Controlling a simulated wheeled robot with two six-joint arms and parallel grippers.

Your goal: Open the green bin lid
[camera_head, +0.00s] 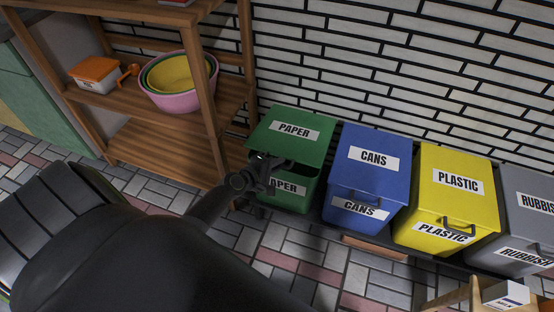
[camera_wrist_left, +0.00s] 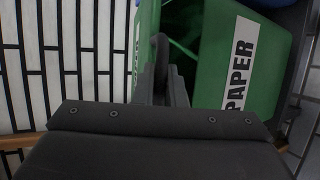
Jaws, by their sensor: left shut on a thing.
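The green bin (camera_head: 290,194) stands against the white brick wall, with a PAPER label on its front and another on its lid (camera_head: 293,130). The lid is partly raised, with a dark gap between its front edge and the bin. My left gripper (camera_head: 271,163) is at the lid's front edge and shut on the lid's handle, which is mostly hidden by the fingers. In the left wrist view the fingers (camera_wrist_left: 163,75) are between the lid (camera_wrist_left: 146,35) and the bin body (camera_wrist_left: 222,50), and some of the bin's inside shows. My right gripper is out of view.
A blue CANS bin (camera_head: 366,180), a yellow PLASTIC bin (camera_head: 458,206) and a grey RUBBISH bin (camera_head: 520,215) stand in a row to the right. A wooden shelf (camera_head: 165,145) with bowls (camera_head: 180,80) is at the left. Tiled floor (camera_head: 290,250) lies in front.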

